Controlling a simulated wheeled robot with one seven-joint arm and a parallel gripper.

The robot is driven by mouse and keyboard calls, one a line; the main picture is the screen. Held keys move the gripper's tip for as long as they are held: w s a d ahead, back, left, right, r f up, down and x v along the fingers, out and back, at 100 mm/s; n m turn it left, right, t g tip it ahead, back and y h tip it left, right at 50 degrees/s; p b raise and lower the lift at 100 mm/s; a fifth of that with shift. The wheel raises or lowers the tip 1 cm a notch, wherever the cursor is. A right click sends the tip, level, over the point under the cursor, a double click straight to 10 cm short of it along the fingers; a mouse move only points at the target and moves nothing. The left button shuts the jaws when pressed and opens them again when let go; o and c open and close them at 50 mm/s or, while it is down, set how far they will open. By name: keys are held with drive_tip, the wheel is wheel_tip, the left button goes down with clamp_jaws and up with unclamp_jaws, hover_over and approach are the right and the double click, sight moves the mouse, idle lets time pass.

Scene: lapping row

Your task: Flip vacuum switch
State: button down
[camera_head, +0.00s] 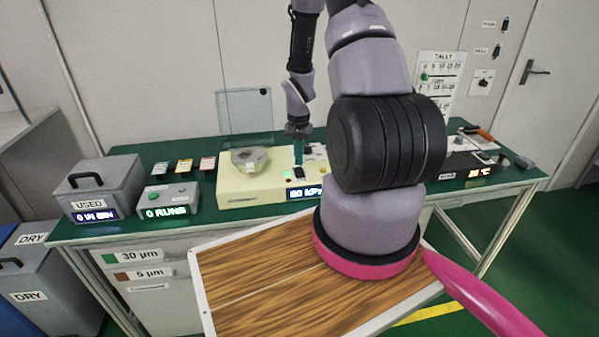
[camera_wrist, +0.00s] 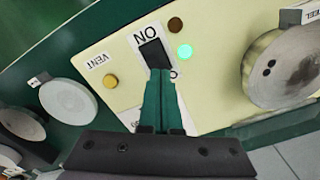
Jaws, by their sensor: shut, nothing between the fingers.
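The vacuum switch (camera_wrist: 154,52) is a black rocker on a white plate marked ON, on top of a cream box (camera_head: 250,184). In the wrist view a green lamp (camera_wrist: 185,52) glows beside it and a dark brown lamp (camera_wrist: 175,25) is unlit. My gripper (camera_wrist: 160,72) is shut and empty, its green fingertips at the end of the rocker away from the ON label; I cannot tell whether they touch it. In the head view my gripper (camera_head: 298,150) points down over the cream box. The box's display (camera_head: 304,192) is lit and reads about 80 kPa, partly hidden.
A yellow VENT button (camera_wrist: 110,81) is left of the switch, and a round grey metal part (camera_wrist: 285,68) sits to its right. A USED bin (camera_head: 105,188) and a 0 RUNS box (camera_head: 166,200) stand left on the green bench. A clear panel (camera_head: 244,110) rises behind.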

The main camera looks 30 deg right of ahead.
drive_tip(key=shift+f, duration=0.9)
idle(0.4)
drive_tip(key=shift+r, duration=3.5)
wheel_tip(320, 180, up, 14)
drive_tip(key=n+t, duration=0.1)
drive_tip(key=t, duration=0.1)
hover_over(298, 169)
drive_tip(key=a, duration=0.3)
drive_tip(key=s+a+r+n+t, duration=0.1)
drive_tip(key=s+r, duration=0.1)
drive_tip(key=r, duration=0.3)
drive_tip(key=s+a+r, duration=0.2)
drive_tip(key=r, duration=0.3)
drive_tip(key=s+a+r+n+t+y, duration=0.1)
drive_tip(key=s+a+r+t, duration=0.1)
drive_tip(key=s+r, duration=0.5)
drive_tip(key=s+a+r+n+t+y, duration=0.1)
drive_tip(key=s+a+r+n+t, duration=0.1)
drive_tip(key=s+a+r, duration=0.3)
drive_tip(key=s+r, duration=0.2)
drive_tip(key=s, duration=0.1)
drive_tip(key=shift+s+r, duration=0.3)
drive_tip(key=shift+s, duration=0.05)
